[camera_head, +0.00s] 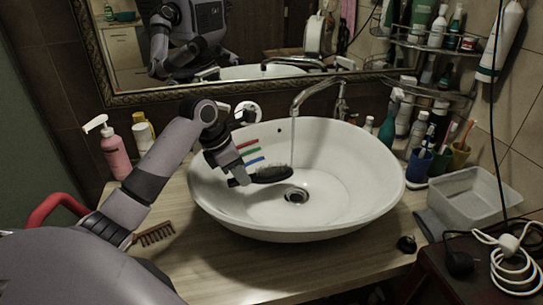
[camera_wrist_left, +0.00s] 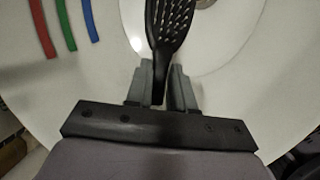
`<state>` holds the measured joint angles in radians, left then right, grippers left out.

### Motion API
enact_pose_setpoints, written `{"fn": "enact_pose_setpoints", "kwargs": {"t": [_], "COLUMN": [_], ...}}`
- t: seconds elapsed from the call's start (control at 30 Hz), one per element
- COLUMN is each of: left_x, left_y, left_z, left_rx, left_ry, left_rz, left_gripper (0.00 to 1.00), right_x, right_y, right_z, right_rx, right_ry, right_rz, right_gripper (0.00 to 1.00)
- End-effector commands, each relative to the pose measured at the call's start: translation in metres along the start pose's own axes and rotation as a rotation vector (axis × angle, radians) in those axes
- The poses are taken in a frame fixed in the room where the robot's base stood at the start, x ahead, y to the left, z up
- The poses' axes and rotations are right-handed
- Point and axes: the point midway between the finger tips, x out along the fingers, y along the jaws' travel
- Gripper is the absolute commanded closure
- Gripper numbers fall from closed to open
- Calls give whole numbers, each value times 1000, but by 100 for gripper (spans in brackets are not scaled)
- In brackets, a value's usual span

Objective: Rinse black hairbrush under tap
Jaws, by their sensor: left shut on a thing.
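My left gripper (camera_head: 241,179) is shut on the handle of the black hairbrush (camera_head: 272,174) and holds it above the inside of the white basin (camera_head: 352,205). In the left wrist view the hairbrush (camera_wrist_left: 172,30) points away from the fingers (camera_wrist_left: 160,85), with its bristles facing the camera. The tap (camera_head: 322,92) stands behind the basin, and a thin stream of water (camera_head: 292,140) falls from its spout. The stream comes down at the brush head's far right end; I cannot tell if it touches the brush. My right gripper is not in view.
A pink soap bottle (camera_head: 115,152) stands at the back left. A mirror (camera_head: 230,45) hangs behind.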

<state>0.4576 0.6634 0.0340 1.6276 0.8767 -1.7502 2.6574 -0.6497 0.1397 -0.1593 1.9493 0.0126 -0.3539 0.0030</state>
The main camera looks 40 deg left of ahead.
Motion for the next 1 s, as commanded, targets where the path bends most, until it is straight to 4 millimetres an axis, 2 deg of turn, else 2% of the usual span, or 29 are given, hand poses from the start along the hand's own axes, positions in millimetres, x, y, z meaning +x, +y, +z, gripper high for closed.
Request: {"fn": "enact_pose_setpoints", "kwargs": {"t": [0.53,1.0], "left_x": [-3,-36], "left_y": [-2,-34], "left_z": [0,-6], "left_rx": [1,2], "left_ry": [-1,-2], "left_rz": [0,0], "left_gripper": [100,100], "right_x": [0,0], "right_y": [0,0], "right_z": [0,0], "right_rx": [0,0], "right_ry": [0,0], "right_rz": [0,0], "right_gripper": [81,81]}}
